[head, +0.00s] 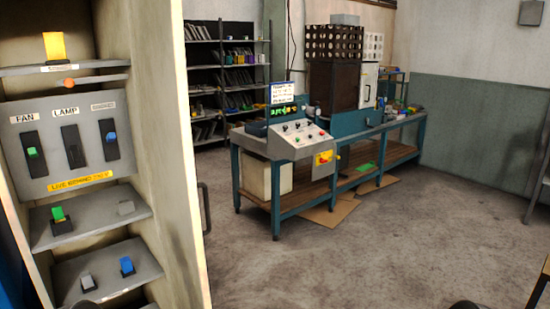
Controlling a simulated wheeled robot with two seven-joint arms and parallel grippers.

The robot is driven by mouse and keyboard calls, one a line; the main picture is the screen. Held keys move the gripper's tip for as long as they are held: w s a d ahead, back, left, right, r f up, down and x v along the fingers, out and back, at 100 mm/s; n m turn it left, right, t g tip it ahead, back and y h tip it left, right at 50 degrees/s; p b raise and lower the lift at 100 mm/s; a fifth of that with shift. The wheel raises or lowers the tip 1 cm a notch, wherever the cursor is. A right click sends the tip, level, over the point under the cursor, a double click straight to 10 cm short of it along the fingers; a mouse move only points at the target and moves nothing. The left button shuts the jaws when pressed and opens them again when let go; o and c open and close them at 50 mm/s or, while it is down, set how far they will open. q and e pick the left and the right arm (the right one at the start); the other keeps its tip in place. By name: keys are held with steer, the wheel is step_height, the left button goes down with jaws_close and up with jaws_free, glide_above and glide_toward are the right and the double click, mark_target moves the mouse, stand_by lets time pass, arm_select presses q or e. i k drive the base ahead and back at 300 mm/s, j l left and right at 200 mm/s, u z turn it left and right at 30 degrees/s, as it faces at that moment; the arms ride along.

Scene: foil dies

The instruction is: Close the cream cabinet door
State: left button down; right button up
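The cream cabinet (110,20) fills the left of the head view, with its inside showing. Its cream door (176,140) stands open at the right side of the opening, seen at a steep angle on its inner face. A dark handle (205,208) sticks out past the door's right edge, low down. Inside are grey shelves and a switch panel (70,142) with FAN and LAMP labels. Neither of my grippers can be made out. Small dark shapes at the bottom edge are too cut off to identify.
A teal workbench (330,172) with a control console (298,143) stands beyond the door. A dark shelf rack (228,80) is against the back wall. The concrete floor (400,245) right of the door is open. A table edge (539,285) shows at lower right.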

mark_target(159, 36)
steer(key=i+l+u, duration=0.25)
steer(key=u, duration=0.2)
steer(key=i+l+u, duration=0.3)
steer(key=u, duration=0.15)
steer(key=i+l+u, duration=0.15)
steer(key=l+u, duration=0.3)
steer(key=l, duration=0.1)
